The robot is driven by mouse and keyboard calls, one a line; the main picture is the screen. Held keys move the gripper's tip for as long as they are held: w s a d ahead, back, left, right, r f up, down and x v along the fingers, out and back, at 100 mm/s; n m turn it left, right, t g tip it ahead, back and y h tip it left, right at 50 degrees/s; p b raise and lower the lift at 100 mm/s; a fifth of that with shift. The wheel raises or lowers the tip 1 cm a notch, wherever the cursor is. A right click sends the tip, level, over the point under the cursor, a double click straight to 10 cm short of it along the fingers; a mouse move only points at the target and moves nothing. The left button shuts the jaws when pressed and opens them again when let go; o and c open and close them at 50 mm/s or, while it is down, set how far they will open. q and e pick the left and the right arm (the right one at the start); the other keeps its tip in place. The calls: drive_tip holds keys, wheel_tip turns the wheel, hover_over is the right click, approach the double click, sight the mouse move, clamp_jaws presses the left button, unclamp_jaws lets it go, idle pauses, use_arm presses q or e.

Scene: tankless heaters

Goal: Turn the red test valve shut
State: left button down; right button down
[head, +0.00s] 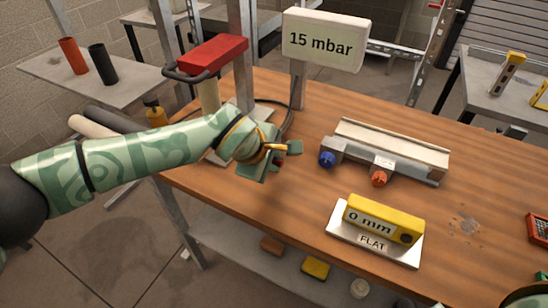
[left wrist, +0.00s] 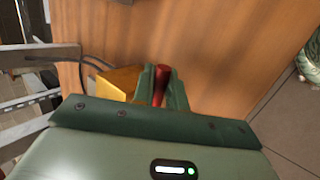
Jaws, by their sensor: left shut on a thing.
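My left gripper (head: 276,164) is low over the left part of the wooden workbench. It is shut on the red test valve, and a little of the valve's red (head: 280,162) shows beside the fingers in the head view. In the left wrist view the red handle (left wrist: 160,86) stands between the green fingers, with a brass-coloured block (left wrist: 116,82) just left of it. The gripper hides most of the valve, so I cannot tell its angle. A sign (head: 325,40) behind it reads 15 mbar. My right gripper is not clearly in view.
The workbench (head: 300,215) carries a grey unit (head: 400,148) with a blue knob (head: 327,159) and an orange knob (head: 379,178). A yellow gauge block (head: 383,220) reads 0 mm. A red-topped pump (head: 212,56) stands behind my left forearm.

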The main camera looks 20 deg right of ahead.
idle(0.4)
use_arm(q)
drive_tip(key=c, duration=1.5)
unclamp_jaws()
drive_tip(key=shift+d+f, duration=0.1)
drive_tip(key=shift+o, duration=0.2)
